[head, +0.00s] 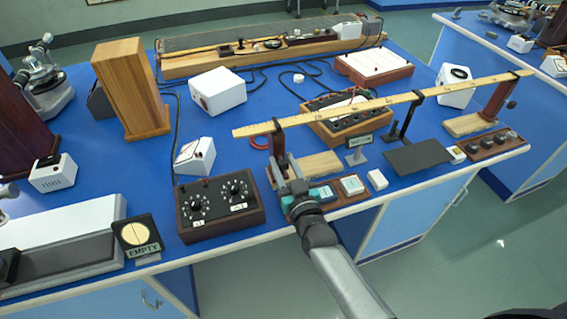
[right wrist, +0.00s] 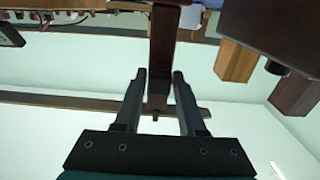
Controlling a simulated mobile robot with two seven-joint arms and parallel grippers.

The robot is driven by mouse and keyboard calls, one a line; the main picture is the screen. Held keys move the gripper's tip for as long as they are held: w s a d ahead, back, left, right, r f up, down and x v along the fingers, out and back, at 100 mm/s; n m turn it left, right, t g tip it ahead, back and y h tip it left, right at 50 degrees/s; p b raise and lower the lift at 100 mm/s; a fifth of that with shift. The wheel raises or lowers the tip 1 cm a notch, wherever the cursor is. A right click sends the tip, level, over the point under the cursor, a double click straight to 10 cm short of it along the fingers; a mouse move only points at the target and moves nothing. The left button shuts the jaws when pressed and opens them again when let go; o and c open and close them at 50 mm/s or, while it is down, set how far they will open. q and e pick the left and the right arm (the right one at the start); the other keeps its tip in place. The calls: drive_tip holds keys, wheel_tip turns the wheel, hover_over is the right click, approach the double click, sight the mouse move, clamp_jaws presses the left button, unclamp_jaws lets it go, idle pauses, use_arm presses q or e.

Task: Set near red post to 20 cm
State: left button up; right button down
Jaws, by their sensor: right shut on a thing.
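The near red post (head: 278,146) stands at the left end of a long yellow wooden rule (head: 350,108). In the head view it looks dark, and its lower part is hidden behind my gripper. My right gripper (head: 288,184) is low on the post at the bench's front edge. In the right wrist view the fingers (right wrist: 159,88) are shut on the dark red-brown post (right wrist: 163,45), one on each side. A pale wooden base (head: 320,165) lies beside the post. The far red-brown post (head: 497,98) stands at the rule's right end. My left gripper is not in view.
A black clamp stand (head: 403,125) crosses the rule. A small sign (head: 359,146), a dark plate (head: 417,157) and a small white block (head: 377,179) stand right of my gripper. A dial box (head: 218,208) is close on the left.

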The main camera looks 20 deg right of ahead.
idle(0.7)
drive_tip(key=d, duration=1)
drive_tip(key=shift+w+b, duration=0.15)
drive_tip(key=shift+b, duration=0.2)
drive_tip(key=c, duration=0.6)
unclamp_jaws()
drive_tip(key=shift+c, duration=0.2)
drive_tip(key=s+p, duration=0.2)
drive_tip(key=s, duration=1.3)
drive_tip(key=shift+d, duration=0.25)
drive_tip(key=shift+s, duration=0.1)
